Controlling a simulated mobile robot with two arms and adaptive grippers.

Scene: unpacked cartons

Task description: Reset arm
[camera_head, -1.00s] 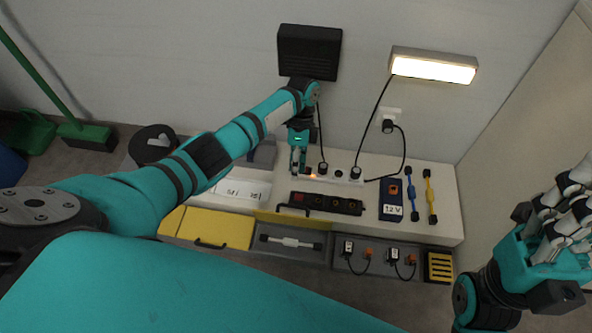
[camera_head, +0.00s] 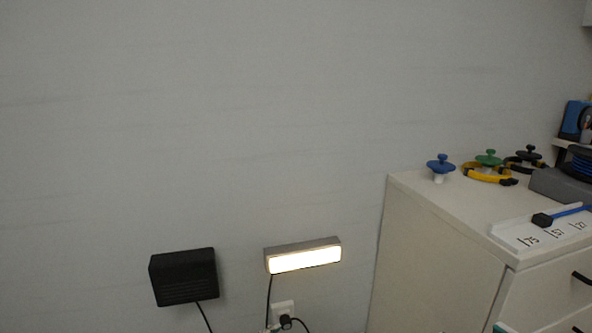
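Neither of my grippers shows in the head view now. A small teal sliver at the bottom right edge looks like part of my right arm, but no fingers can be seen. Whether either gripper is open or shut is hidden.
A black box (camera_head: 184,277) and a lit lamp (camera_head: 304,257) are on the grey wall, with a socket and plug (camera_head: 285,317) below. At the right, a white cabinet (camera_head: 437,238) carries blue (camera_head: 440,165), green (camera_head: 488,157) and black (camera_head: 529,154) knobs and a numbered white strip (camera_head: 515,236).

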